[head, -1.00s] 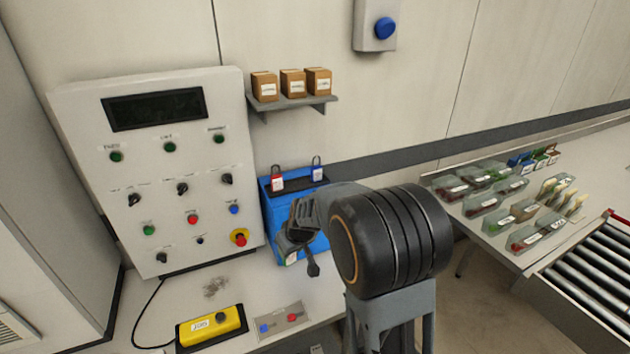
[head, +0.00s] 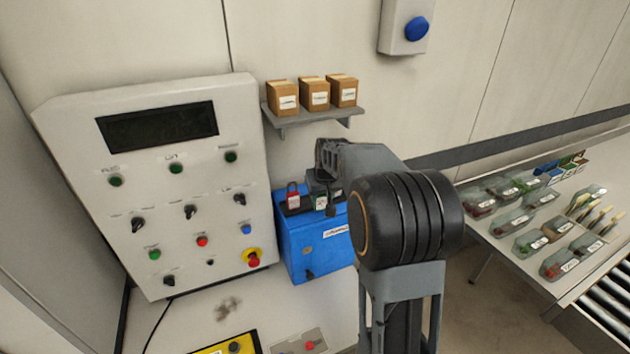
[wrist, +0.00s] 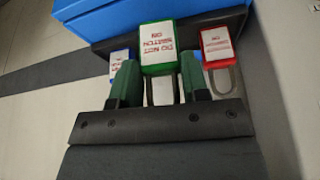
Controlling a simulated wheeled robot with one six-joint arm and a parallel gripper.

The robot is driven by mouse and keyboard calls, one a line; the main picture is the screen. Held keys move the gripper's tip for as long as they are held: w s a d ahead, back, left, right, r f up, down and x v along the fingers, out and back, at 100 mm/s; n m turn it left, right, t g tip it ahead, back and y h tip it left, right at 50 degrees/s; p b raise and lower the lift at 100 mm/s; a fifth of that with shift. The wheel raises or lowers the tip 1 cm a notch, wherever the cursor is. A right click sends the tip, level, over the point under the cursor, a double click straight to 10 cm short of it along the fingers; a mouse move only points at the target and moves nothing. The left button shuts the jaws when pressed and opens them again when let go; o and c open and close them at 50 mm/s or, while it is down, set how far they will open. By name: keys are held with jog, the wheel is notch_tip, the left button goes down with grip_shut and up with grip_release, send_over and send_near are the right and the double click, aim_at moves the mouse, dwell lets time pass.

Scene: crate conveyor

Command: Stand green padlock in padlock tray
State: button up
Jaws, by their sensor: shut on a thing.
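The green padlock (wrist: 157,42) has a white label, and its shackle lies between the two green fingers of my gripper (wrist: 158,78), which is shut on it. In the wrist view it is between the blue padlock (wrist: 121,66) and the red padlock (wrist: 217,48), over the dark padlock tray (wrist: 98,48). I cannot tell whether its base touches the tray. In the head view my gripper (head: 328,190) is above the tray, right of the red padlock (head: 293,200). It largely hides the green padlock there, and the blue one is not clearly visible.
The tray is on top of a blue box (head: 312,245) on the bench. A shelf (head: 312,116) with three cartons is on the wall just above. A control panel (head: 165,230) stands at the left. A table with several clear packs (head: 528,243) is at the right.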

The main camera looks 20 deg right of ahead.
jog(key=shift+w+d+p, duration=0.15)
jog(key=shift+w+p, duration=0.2)
jog(key=shift+w, duration=1.1)
jog(key=w+p, duration=0.1)
jog(key=w, duration=0.2)
jog(key=shift+w+d, duration=0.15)
jog(key=shift+d, duration=0.05)
jog(key=shift+f+p, duration=0.35)
jog(key=shift+f, duration=0.4)
jog(key=shift+f, duration=0.1)
jog(key=shift+f, duration=0.1)
jog(key=o, duration=1.1)
jog(key=shift+c, duration=0.2)
